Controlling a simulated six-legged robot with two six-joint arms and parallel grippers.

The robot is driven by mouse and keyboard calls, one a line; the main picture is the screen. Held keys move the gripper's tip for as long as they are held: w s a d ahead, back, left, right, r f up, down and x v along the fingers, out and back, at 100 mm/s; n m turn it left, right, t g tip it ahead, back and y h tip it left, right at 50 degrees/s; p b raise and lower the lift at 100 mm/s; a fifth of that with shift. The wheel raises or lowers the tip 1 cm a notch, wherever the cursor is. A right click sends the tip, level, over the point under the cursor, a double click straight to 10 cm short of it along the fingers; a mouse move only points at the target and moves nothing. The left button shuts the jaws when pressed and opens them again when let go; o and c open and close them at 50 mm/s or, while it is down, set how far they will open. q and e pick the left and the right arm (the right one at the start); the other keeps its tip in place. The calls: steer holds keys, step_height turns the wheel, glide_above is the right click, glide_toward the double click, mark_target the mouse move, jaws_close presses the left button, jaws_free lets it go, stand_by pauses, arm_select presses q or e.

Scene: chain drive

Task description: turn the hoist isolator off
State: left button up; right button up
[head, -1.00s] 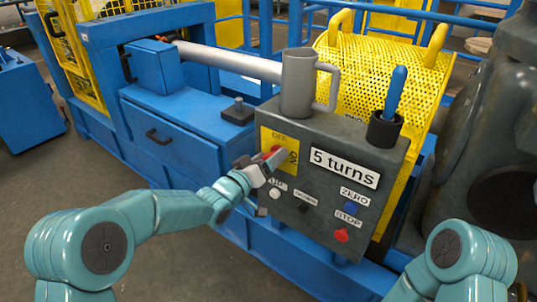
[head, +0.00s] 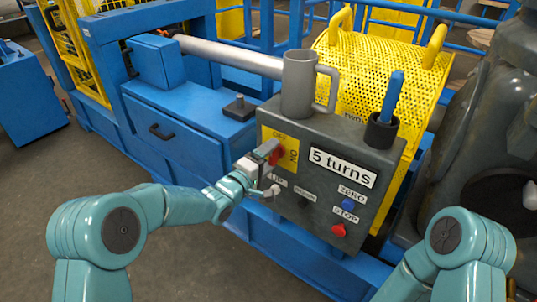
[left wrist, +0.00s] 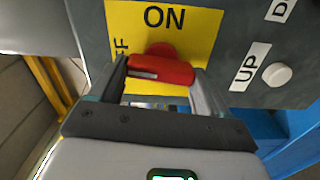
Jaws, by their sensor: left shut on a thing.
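The hoist isolator is a red handle (head: 276,154) on a yellow plate (head: 291,148) marked OFF and ON, on the grey control box's left side. In the left wrist view the red handle (left wrist: 160,69) lies nearly level, below the word ON, with OFF partly hidden at the left. My left gripper (head: 268,156) is at the handle. Its two fingers (left wrist: 160,85) are shut on the handle, one at each end of the bar. The fingers hide part of the handle in the head view. My right gripper is out of view; only its arm shows at lower right.
The grey control box (head: 319,222) carries a white UP button, a dark button, a blue ZERO button (head: 348,205) and a red STOP button (head: 338,230). A grey mug (head: 298,85) and a holder (head: 381,131) with a blue-handled tool stand on top.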

arm_select(q)
steer(key=shift+r+n, duration=0.2)
steer(key=shift+n, duration=0.3)
stand_by(0.3)
steer(key=o, duration=1)
steer(key=shift+w+d+f, duration=0.1)
steer(key=shift+f, duration=0.05)
steer(key=shift+p+v, duration=0.85)
steer(key=shift+v, duration=7.35)
steer(key=shift+f, duration=0.1)
